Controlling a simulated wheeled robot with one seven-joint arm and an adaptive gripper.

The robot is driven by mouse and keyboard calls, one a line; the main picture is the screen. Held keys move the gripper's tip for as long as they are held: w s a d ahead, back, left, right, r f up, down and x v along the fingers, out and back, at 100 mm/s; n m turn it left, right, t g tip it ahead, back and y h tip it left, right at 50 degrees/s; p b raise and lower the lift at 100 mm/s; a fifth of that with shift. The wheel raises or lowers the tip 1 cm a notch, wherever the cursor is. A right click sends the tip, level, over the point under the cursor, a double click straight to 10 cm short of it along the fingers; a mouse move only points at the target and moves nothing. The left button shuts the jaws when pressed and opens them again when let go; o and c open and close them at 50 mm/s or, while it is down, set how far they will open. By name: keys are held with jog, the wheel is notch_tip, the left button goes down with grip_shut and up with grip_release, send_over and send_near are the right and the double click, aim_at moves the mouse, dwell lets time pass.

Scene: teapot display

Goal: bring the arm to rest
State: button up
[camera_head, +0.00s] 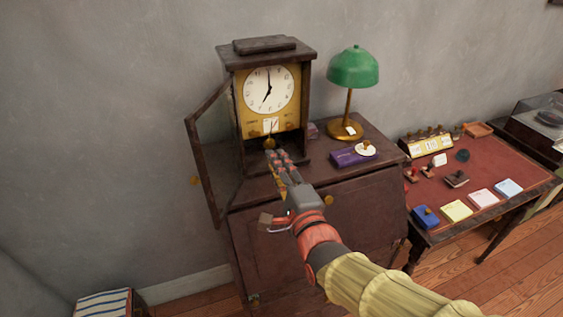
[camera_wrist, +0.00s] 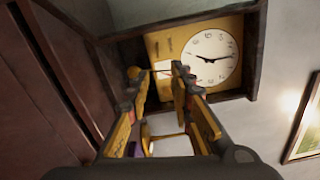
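My gripper (camera_head: 273,158) reaches up to the lower opening of a dark wooden clock (camera_head: 309,90), with its fingertips just below a small gold ball (camera_head: 269,143). In the wrist view the two fingers of my gripper (camera_wrist: 161,74) stand apart with a gap between them and nothing clearly held. The gold ball (camera_wrist: 133,72) shows there beside the left fingertip; whether they touch I cannot tell. The white clock face (camera_wrist: 211,58) lies beyond the fingers. My arm extends from the lower right in the head view.
The clock's glass door (camera_head: 211,150) hangs open on the left, close to my gripper. A green lamp (camera_head: 353,68), a purple box (camera_head: 350,157) and a white dish (camera_head: 366,149) stand to the right on the cabinet (camera_head: 290,255). A red-topped desk (camera_head: 490,180) holds several small items.

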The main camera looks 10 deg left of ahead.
dwell(0.3)
jog(key=s+d+f+n+g+h, duration=0.2)
jog(key=s+d+f+n+g, duration=0.1)
jog(key=f+n, duration=0.35)
jog(key=s+d+f+n+g+h, duration=0.3)
jog(key=s+d+f+n+g, duration=0.15)
jog(key=f, duration=0.35)
jog(key=s+d+r+n+g+h+p, duration=0.1)
jog(key=s+d+r+n+g+h, duration=0.15)
jog(key=s+d, duration=0.35)
jog(key=s+d+r+n+g+h+p, duration=0.1)
jog(key=s+d+n, duration=0.2)
jog(key=s+d, duration=0.35)
jog(key=d+r+m+t+h+p, duration=0.1)
jog(key=d+r+m, duration=0.2)
jog(key=d+r, duration=0.4)
jog(key=shift+d+t+p, duration=0.3)
jog(key=shift+d+p, duration=0.1)
jog(key=shift+d, duration=0.85)
